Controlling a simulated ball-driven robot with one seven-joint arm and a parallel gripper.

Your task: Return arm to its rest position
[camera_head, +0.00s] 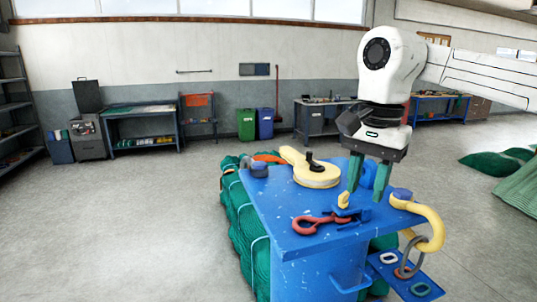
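My gripper (367,196) hangs over the right part of a blue table (285,262) in the head view, pointing down. Its two green fingers are apart. A blue thing shows between and behind them, and I cannot tell how far behind it is. I see nothing clamped between the fingers. The fingertips are close to the tabletop, and I cannot tell whether they touch it. The white arm reaches in from the upper right.
On the table are a yellow block (316,178), a red shackle (318,223), a small yellow piece (343,200) and a yellow hook (431,222) at the right edge. A blue side tray (418,287) holds rings. Green netting (243,220) lies left. Floor further left is clear.

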